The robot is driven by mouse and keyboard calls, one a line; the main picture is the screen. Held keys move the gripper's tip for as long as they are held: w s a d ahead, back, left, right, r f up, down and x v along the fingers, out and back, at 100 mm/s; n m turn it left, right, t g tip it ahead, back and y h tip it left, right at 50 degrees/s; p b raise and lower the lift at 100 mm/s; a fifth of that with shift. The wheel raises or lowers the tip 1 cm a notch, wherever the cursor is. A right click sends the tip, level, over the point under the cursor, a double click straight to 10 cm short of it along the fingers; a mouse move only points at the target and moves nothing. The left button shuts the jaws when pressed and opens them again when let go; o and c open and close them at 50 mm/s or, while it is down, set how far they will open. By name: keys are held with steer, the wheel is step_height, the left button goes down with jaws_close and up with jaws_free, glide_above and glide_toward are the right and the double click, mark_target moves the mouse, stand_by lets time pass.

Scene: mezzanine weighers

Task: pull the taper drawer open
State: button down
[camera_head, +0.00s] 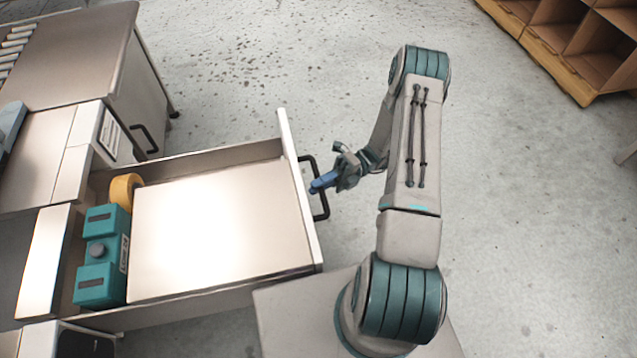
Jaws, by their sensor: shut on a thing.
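The taper drawer (222,161) is pulled well out of the metal cabinet at the left. Its front panel (297,190) carries a black bar handle (307,160) on the outer face. My gripper (322,182) is at the middle of this handle, its blue fingers shut on the bar. The fingers hide part of the bar. Inside the drawer, a teal taping device (104,258) and a roll of yellow-orange tape (124,188) sit towards the back. The front part of the drawer floor is bare.
Another cabinet unit (130,75) with a black handle (145,138) stands beyond the drawer. A wooden shelf unit (567,45) with compartments is at the upper right. The grey concrete floor (250,60) between them is clear.

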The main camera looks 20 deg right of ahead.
steer(key=shift+w+r, duration=0.1)
steer(key=shift+w, duration=0.1)
steer(key=c, duration=1.4)
jaws_free()
steer(key=shift+s, duration=0.1)
steer(key=v, duration=1.4)
steer(key=s+a+r+n+h+p, duration=0.1)
steer(key=a+r+n+h+p, duration=0.3)
steer(key=r, duration=0.5)
steer(key=s+a+r+n+h+p, duration=0.15)
steer(key=r+n+h, duration=0.3)
steer(key=r, duration=0.45)
steer(key=s+a+r+n+h+p, duration=0.1)
steer(key=a+r+n+h+p, duration=0.15)
steer(key=r+n, duration=0.5)
steer(key=s+a+r+n+t+h+p, duration=0.1)
steer(key=s+r+n+t+h+p, duration=0.1)
steer(key=r, duration=0.5)
steer(key=s+a+r+n+t+h+p, duration=0.1)
steer(key=s+r+n+t+h+p, duration=0.2)
steer(key=s+r+n+t+p, duration=0.1)
steer(key=s+a+r+n+t+h+p, duration=0.1)
steer(key=s+r+n+t+h+p, duration=0.1)
steer(key=s+r+n+t+p, duration=0.2)
step_height(320, 180, up, 6)
steer(key=s+n, duration=0.2)
steer(key=n, duration=0.2)
steer(key=shift+s+n+h+p, duration=0.25)
steer(key=shift+n+h+p, duration=0.05)
steer(key=shift+p, duration=0.1)
